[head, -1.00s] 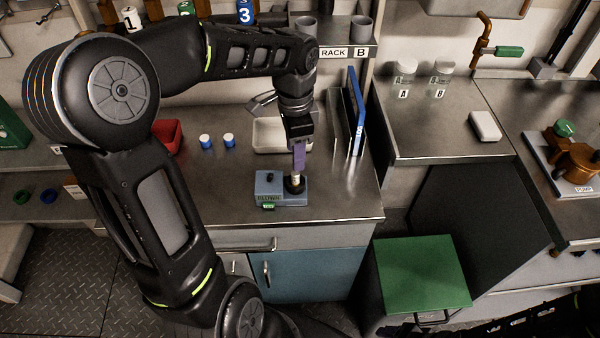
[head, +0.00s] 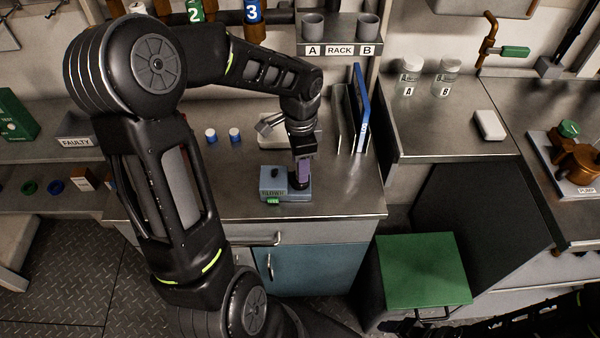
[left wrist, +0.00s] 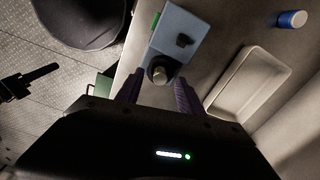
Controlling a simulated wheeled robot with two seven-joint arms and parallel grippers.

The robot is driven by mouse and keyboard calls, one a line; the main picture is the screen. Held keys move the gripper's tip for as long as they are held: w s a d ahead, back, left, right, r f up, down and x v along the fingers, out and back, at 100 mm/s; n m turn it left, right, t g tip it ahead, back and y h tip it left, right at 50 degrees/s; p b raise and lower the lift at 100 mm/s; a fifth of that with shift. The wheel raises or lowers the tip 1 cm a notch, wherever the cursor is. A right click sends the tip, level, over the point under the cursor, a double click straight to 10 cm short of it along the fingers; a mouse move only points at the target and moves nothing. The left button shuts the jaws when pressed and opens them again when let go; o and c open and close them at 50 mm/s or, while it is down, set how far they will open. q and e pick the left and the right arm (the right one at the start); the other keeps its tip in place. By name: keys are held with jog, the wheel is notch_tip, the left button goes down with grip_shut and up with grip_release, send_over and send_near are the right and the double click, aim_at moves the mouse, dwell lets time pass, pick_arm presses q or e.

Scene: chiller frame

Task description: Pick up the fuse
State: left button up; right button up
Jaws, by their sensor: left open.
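The fuse (left wrist: 159,74) stands in the dark round socket on the blue box (head: 272,186), which sits on the steel counter. In the left wrist view its pale top shows between and just beyond my fingertips. My left gripper (head: 303,180) points down over the socket with its purple fingers open, one on each side of the fuse. It also shows in the left wrist view (left wrist: 157,84). In the head view the fingers hide the fuse. A dark part of my right arm shows at the bottom right, and its jaws cannot be made out.
A pale tray (left wrist: 245,85) lies behind the box. Two blue-and-white cylinders (head: 223,135) stand to its left. A blue binder (head: 359,108) stands upright to the right of my gripper. A grey FAULTY bin (head: 77,131) is at the left. The counter right of the box is clear.

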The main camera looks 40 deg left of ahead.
pick_arm(q)
jog(key=shift+f, duration=0.9)
grip_shut()
